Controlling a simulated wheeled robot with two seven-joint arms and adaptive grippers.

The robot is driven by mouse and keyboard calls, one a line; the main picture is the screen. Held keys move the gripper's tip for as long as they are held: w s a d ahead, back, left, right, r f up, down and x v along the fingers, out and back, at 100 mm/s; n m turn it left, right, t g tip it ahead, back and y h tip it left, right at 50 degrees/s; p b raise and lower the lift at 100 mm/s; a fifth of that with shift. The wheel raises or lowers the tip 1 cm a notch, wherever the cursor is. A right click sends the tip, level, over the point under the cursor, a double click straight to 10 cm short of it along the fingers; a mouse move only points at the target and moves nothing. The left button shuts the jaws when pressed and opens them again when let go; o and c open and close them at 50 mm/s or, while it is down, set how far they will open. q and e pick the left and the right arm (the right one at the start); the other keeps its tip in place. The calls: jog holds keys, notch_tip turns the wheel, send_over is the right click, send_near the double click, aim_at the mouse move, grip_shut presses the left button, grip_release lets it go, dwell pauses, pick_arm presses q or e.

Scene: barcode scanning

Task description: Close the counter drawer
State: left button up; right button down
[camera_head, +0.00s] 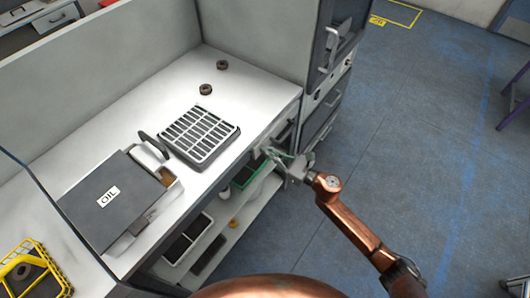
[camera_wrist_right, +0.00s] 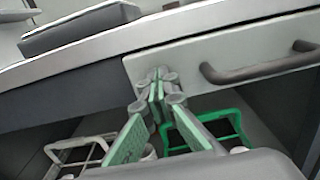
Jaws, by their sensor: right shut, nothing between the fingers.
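The counter drawer shows in the right wrist view as a pale front panel (camera_wrist_right: 215,50) under the counter's edge, with a dark bar handle (camera_wrist_right: 262,70) toward its right. How far the drawer stands out is hard to tell. My right gripper (camera_wrist_right: 156,92) is shut and empty, its green-padded fingertips at the panel's lower left part, left of the handle. Whether they touch the panel is unclear. In the head view my right gripper (camera_head: 272,154) is at the counter's front edge, partly covering the drawer there. My left gripper is not in view.
A green crate (camera_wrist_right: 205,130) sits on the shelf below. A dark cabinet (camera_head: 320,115) stands beyond the counter.

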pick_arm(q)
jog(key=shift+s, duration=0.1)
pick_arm(e)
jog(key=shift+a+r, duration=0.1)
jog(key=shift+r, duration=0.05)
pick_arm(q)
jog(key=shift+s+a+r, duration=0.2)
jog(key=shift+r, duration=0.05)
pick_arm(e)
jog(key=v, duration=1.4)
